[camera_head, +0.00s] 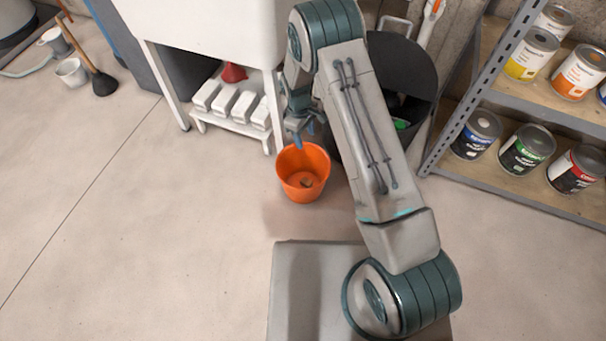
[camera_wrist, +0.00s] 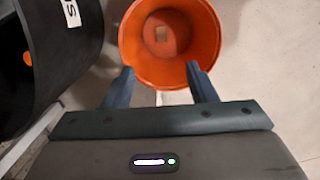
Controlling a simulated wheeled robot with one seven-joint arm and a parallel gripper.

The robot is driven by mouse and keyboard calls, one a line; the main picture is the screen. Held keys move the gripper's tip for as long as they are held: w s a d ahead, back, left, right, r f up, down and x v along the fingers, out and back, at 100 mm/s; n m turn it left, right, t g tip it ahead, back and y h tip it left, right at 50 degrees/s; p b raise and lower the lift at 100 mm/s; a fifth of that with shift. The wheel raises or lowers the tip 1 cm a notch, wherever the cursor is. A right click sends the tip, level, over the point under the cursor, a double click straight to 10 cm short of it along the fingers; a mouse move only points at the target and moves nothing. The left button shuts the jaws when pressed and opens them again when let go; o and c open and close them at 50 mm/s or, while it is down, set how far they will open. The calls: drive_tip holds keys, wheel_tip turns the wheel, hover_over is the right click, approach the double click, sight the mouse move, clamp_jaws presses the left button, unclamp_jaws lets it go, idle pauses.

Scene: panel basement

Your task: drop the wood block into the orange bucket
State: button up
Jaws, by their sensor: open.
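The orange bucket (camera_head: 303,172) stands upright on the floor in front of the white sink cabinet. It also fills the top middle of the wrist view (camera_wrist: 205,45). The wood block (camera_head: 306,183) is a small tan piece lying on the bottom inside the bucket. In the wrist view the block (camera_wrist: 161,34) shows as a small pale square on the bucket floor. My gripper (camera_head: 303,135) is above the bucket's back rim. In the wrist view my gripper (camera_wrist: 160,75) has its two fingers wide apart, with nothing between them.
A black bin (camera_head: 402,75) stands behind my arm, close to the bucket. A metal shelf (camera_head: 520,185) with several paint cans is at the right.

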wheel_tip(320, 180, up, 7)
drive_tip(key=p, duration=0.1)
drive_tip(key=shift+w+a+f+p, duration=0.15)
drive_tip(key=shift+w+a+p, duration=0.1)
drive_tip(key=shift+a+p, duration=0.15)
drive_tip(key=s+d+r+m+t+p, duration=0.1)
drive_tip(key=s+d+r+m+p, duration=0.3)
drive_tip(key=r, duration=0.9)
drive_tip(key=s+d+r+y+p, duration=0.1)
drive_tip(key=d+r+p, duration=0.2)
drive_tip(key=r+p, duration=0.7)
drive_tip(key=s+d+r+m+t+p, duration=0.1)
drive_tip(key=s+d+r+m+p, duration=0.15)
drive_tip(key=r, duration=1.35)
drive_tip(key=s+d+r+m+t+p, duration=0.1)
drive_tip(key=s+d+r+m+p, duration=0.1)
drive_tip(key=s+d+r+p, duration=0.2)
drive_tip(key=s+d+r+m+p, duration=0.3)
drive_tip(key=s+r+p, duration=0.7)
drive_tip(key=s+r, duration=0.4)
wheel_tip(320, 180, up, 5)
drive_tip(key=shift+s+d+r+t+y+p, duration=0.1)
drive_tip(key=shift+s+d+t+y+p, duration=0.15)
drive_tip(key=shift+d+t, duration=0.2)
drive_tip(key=shift+s, duration=0.2)
drive_tip(key=shift+c, duration=0.3)
